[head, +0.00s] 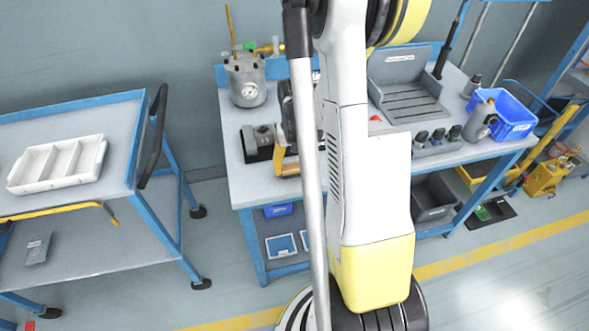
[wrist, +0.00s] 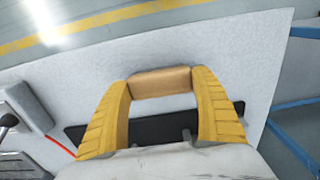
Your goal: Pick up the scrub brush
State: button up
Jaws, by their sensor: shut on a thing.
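The scrub brush shows in the wrist view as a tan wooden block (wrist: 160,82) between the yellow fingertips of my gripper (wrist: 162,84). The fingers are shut on its two ends. Its bristles are hidden from this side. In the head view my gripper (head: 284,160) is over the left part of the blue-framed workbench (head: 245,185), partly hidden behind my arm. I cannot tell whether the brush touches the bench top.
A dark block-like fixture (head: 258,142) stands just left of my gripper. A grey pot with a gauge (head: 246,82) stands behind it. A blue bin (head: 507,112) is at the bench's right. A cart with a white divided tray (head: 58,165) stands left, across a floor gap.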

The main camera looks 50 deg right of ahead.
aim_at(295, 166)
jog(key=shift+r, duration=0.1)
notch_tip(295, 166, up, 5)
jog(key=p, duration=0.2)
jog(key=shift+f+p, duration=0.2)
jog(key=shift+p, duration=0.15)
jog(key=s+d+r+p, duration=0.3)
jog(key=s+d+r, duration=0.2)
jog(key=s, duration=0.5)
jog(key=shift+s+d+r+p, duration=0.2)
jog(key=shift+r+p, duration=0.1)
jog(key=shift+r, duration=0.3)
